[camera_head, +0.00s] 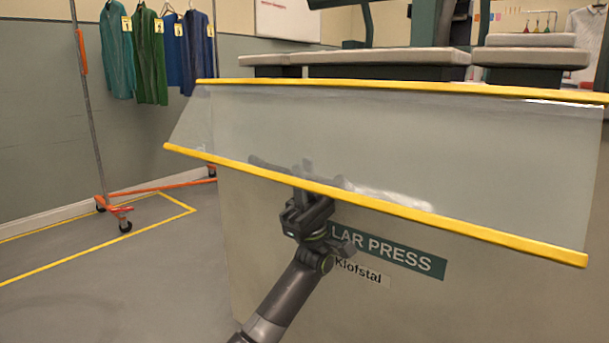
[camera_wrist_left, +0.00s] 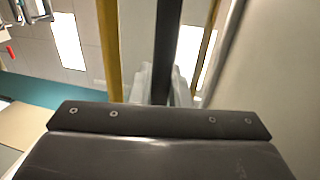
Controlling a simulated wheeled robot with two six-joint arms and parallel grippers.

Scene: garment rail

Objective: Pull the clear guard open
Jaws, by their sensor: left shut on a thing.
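The clear guard (camera_head: 400,150) is a see-through panel with a yellow upper strip and a yellow lower bar (camera_head: 480,233). It hangs tilted out from the front of the press (camera_head: 300,240), its lower bar standing off the body. My left gripper (camera_head: 306,186) is at the lower bar, left of its middle, shut on the guard's edge. One finger shows dimly through the clear panel; the exact grip is partly hidden. In the left wrist view, a yellow bar (camera_wrist_left: 110,50) runs close by the fingers. My right gripper is not in view.
Padded boards (camera_head: 385,57) lie on top of the press. A garment rail (camera_head: 88,100) with several coloured garments stands at the left on wheels. Yellow floor lines (camera_head: 80,257) mark the area there. The floor left of the press is clear.

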